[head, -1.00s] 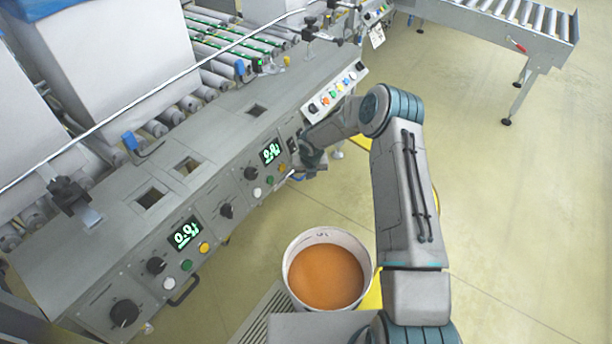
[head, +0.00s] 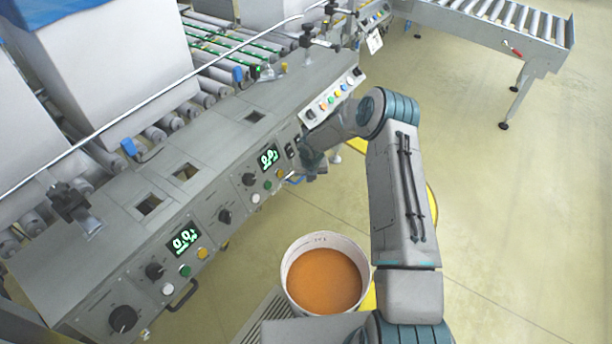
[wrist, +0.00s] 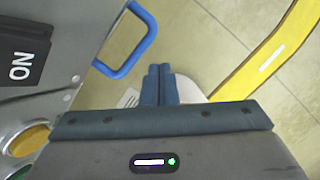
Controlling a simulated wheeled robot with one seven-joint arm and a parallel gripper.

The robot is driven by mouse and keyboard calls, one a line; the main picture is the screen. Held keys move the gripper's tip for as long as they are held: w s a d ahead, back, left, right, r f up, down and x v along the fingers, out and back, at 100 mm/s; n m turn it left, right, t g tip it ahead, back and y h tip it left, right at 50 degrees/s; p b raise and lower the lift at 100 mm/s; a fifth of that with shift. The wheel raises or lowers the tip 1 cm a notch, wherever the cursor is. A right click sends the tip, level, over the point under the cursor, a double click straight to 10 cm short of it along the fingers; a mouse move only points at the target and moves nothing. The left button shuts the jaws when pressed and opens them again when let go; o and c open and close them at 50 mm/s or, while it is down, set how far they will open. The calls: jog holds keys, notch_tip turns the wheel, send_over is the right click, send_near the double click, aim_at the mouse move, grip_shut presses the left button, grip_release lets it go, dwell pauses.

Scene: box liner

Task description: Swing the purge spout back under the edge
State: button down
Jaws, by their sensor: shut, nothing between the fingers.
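A blue bent bar (wrist: 132,45) sticks out from the machine's front panel in the wrist view. It also shows small below the panel edge in the head view (head: 294,180). I cannot tell for sure whether it is the purge spout or its handle. My gripper (wrist: 158,84) is shut and empty, its fingertips just below and right of the bar, apart from it in the picture. In the head view my gripper (head: 316,170) is low at the machine's front, partly hidden by my wrist. A white bucket (head: 367,262) with orange-brown contents stands on the floor below.
The machine's control panel (head: 225,215) with knobs, buttons and displays runs along the left. A yellow curved bar or strip (wrist: 275,45) lies to the right in the wrist view. A roller conveyor (head: 500,25) stands at the back right. The floor at right is clear.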

jog(key=s+d+r+p, duration=0.2)
jog(key=s+d+r, duration=0.1)
jog(key=r, duration=0.7)
jog(key=shift+d+r, duration=0.25)
jog(key=shift+d, duration=0.25)
jog(key=shift+r, duration=0.1)
jog(key=s+d+r+m+h+p, duration=0.1)
jog(key=s+r+m+p, duration=0.1)
jog(key=s+r+m, duration=0.6)
jog(key=s+d+r+m+h+p, duration=0.1)
jog(key=s+d+r+m+p, duration=0.2)
jog(key=r, duration=0.9)
jog(key=s+r+m+p, duration=0.2)
jog(key=s+r+m, duration=0.2)
jog(key=r+m, duration=0.45)
jog(key=s+r+m+y+p, duration=0.1)
jog(key=s+r+m+p, duration=0.2)
jog(key=s+r+m, duration=0.4)
jog(key=s+r+m+y+p, duration=0.1)
jog(key=s+r+m+p, duration=0.2)
jog(key=s+r+m, duration=0.5)
jog(key=s+m, duration=0.2)
jog(key=s, duration=0.4)
jog(key=shift+a, duration=0.4)
jog(key=shift+s+a, duration=0.1)
jog(key=shift+s, duration=0.05)
